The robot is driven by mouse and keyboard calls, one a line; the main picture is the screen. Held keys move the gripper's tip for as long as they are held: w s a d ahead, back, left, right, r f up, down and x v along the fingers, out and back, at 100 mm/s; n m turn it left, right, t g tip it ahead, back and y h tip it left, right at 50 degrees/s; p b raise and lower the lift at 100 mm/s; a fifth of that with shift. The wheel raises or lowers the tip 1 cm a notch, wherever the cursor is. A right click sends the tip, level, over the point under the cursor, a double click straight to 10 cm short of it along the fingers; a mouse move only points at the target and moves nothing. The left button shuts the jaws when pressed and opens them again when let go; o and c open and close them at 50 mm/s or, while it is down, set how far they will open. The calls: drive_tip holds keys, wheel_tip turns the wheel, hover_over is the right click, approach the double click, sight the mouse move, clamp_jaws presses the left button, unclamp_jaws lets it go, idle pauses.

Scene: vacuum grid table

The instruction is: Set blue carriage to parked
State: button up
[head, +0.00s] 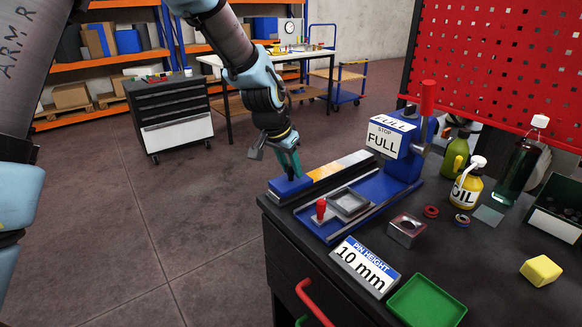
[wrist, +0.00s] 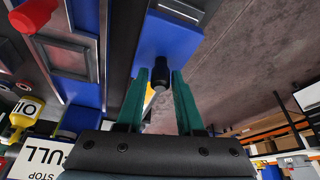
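The blue carriage (head: 290,187) sits at the near left end of a rail (head: 330,171) marked with grey, white and orange bands. In the wrist view the blue carriage (wrist: 178,40) carries a dark knob (wrist: 160,73). My gripper (head: 291,172) is down at the carriage, its teal fingers pointing at it. In the wrist view my gripper (wrist: 161,78) has its fingers on either side of the knob, with a narrow gap on each side, so it looks open. Whether a finger touches the knob is hard to tell.
Beside the rail stands a blue fixture (head: 408,165) with a red handle and a "STOP FULL" sign (head: 386,138). A red knob (head: 320,209) and grey tray (head: 349,203) are near. A "PIN HEIGHT 10 mm" sign (head: 364,267) and green tray (head: 427,301) lie in front.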

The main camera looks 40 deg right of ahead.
clamp_jaws()
idle(1.0)
